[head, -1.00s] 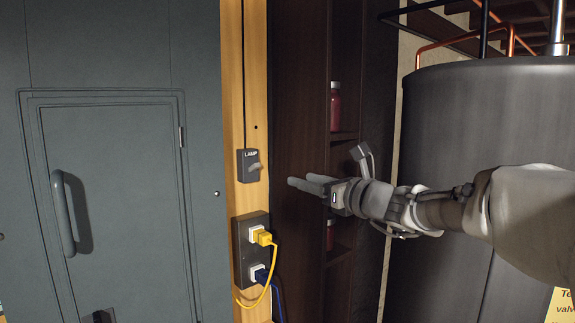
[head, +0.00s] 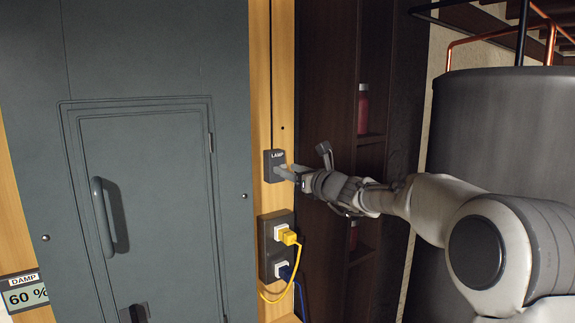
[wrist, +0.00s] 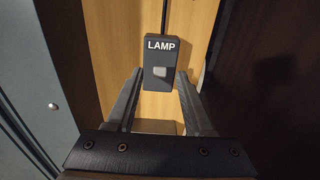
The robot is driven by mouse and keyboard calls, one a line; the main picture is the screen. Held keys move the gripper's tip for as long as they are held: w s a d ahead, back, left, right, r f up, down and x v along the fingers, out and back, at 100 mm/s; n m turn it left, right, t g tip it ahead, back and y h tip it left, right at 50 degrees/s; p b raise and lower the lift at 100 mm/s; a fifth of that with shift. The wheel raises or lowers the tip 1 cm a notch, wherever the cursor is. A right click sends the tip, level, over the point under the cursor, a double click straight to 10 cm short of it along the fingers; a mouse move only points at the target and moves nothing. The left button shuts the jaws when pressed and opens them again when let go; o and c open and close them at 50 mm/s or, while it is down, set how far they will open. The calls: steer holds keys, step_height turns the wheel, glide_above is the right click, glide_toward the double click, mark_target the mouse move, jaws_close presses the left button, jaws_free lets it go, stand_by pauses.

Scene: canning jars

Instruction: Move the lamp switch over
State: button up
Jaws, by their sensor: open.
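The lamp switch (head: 272,166) is a small dark box labelled LAMP, fixed upright on a light wooden post. In the wrist view the switch box (wrist: 161,64) shows a small grey toggle (wrist: 160,71) on its face, below the label. My gripper (head: 283,172) reaches in from the right, its fingertips at the switch in the head view. In the wrist view my gripper (wrist: 159,76) is open, one finger on each side of the box's lower part, with nothing held. Whether the fingertips touch the box I cannot tell. The fingers partly hide the toggle in the head view.
Below the switch is a dark socket plate (head: 275,248) with a yellow plug (head: 288,236) and a blue cable. A grey cabinet door (head: 150,200) stands left. A dark shelf with red bottles (head: 363,110) and a big grey tank (head: 490,130) are on the right.

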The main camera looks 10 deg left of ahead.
steer(key=shift+w+a, duration=0.4)
steer(key=shift+a, duration=0.05)
jaws_close()
